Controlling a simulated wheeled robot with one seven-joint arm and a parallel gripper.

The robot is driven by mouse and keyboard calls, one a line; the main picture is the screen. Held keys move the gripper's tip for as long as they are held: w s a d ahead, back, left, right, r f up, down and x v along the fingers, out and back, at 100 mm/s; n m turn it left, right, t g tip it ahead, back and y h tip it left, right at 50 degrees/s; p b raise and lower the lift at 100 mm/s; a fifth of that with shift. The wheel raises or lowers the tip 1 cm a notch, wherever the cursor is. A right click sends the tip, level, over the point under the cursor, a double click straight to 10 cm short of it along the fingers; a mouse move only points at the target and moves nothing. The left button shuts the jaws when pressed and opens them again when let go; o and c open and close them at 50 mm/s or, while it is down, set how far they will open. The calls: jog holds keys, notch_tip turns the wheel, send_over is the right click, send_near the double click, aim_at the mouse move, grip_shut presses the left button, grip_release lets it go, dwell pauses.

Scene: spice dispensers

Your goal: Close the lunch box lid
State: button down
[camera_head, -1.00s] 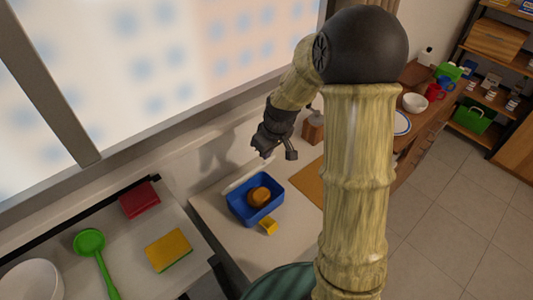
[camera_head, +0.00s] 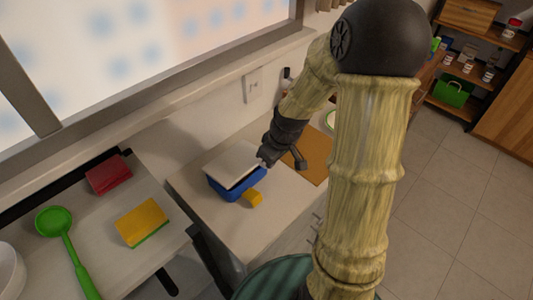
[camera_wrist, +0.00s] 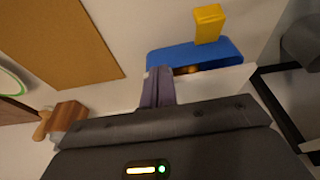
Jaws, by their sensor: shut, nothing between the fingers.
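The blue lunch box (camera_head: 227,192) sits on the white counter in the head view. Its white lid (camera_head: 233,161) lies over the top, tilted, with a dark gap along the front side. A yellow latch (camera_head: 253,198) sticks out from the box's front. My gripper (camera_head: 268,158) is at the right edge of the lid, shut and empty. In the wrist view the blue box (camera_wrist: 222,50) shows past the shut fingers (camera_wrist: 158,82). A bit of the orange-brown food (camera_wrist: 187,70) shows in the gap, and the yellow latch (camera_wrist: 208,23) points away. Whether the fingers touch the lid is unclear.
A brown board (camera_head: 313,158) lies right of the box. At left are a yellow-green sponge (camera_head: 142,222), a red block (camera_head: 108,174) and a green ladle (camera_head: 57,222). A window and wall stand behind. The counter's front is bare.

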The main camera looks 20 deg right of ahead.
jog(key=f, duration=0.1)
jog(key=f+b, duration=0.1)
jog(key=shift+s+d+f, duration=0.15)
jog(key=shift+s+f, duration=0.15)
jog(key=shift+f, duration=0.1)
jog(key=shift+s+f, duration=0.3)
jog(key=shift+f, duration=0.1)
jog(key=shift+b, duration=0.3)
jog(key=shift+s, duration=0.1)
